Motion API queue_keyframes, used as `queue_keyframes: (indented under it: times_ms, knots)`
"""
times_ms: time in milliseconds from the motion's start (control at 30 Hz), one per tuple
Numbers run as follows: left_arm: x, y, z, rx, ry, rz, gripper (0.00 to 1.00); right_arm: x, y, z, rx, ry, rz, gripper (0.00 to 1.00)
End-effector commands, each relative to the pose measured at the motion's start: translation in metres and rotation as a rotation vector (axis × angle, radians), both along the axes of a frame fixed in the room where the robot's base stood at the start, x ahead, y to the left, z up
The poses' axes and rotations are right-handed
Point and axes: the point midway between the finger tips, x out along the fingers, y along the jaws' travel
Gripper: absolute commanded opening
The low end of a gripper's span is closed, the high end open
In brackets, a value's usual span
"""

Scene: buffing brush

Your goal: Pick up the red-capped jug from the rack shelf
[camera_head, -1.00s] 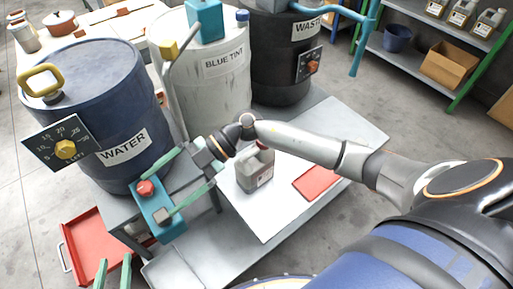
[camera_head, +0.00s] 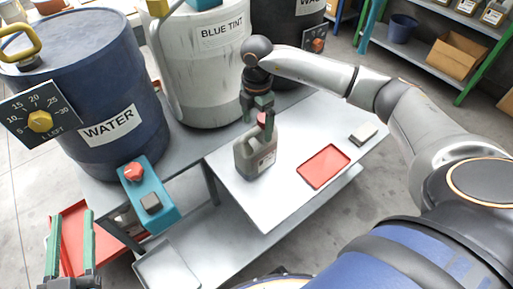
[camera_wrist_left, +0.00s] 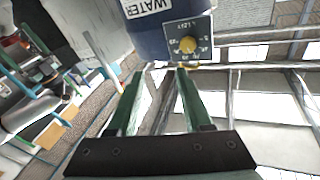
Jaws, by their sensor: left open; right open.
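A grey jug (camera_head: 256,154) with a red cap (camera_head: 263,118) and a pale label stands upright on the light tabletop (camera_head: 230,190) in the head view, not on a rack shelf. My right gripper (camera_head: 258,118) points down over its top, open, with its fingers at the cap and handle. One finger overlaps the cap, and I cannot tell whether it touches. My left gripper (camera_head: 72,214) is open and empty at the lower left, well away from the jug. Its open fingers also show in the left wrist view (camera_wrist_left: 166,70). More jugs (camera_head: 494,13) stand on a far rack shelf, cap colours unclear.
A blue WATER barrel (camera_head: 90,95) and a white BLUE TINT barrel (camera_head: 205,70) stand behind. A teal box (camera_head: 150,200) with a red button is left of the jug. A red tray (camera_head: 323,166) and a small block (camera_head: 363,133) lie to the right.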

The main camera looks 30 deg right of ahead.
Motion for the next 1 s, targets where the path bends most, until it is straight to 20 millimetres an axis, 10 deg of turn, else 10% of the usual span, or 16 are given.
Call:
queue_keyframes:
  times_ms: [1000]
  knots:
    - [-0.035,-0.01,0.106,0.001,-0.469,-0.076,0.5,-0.002,0.003,-0.067,0.002,-0.001,0.003,1.0]
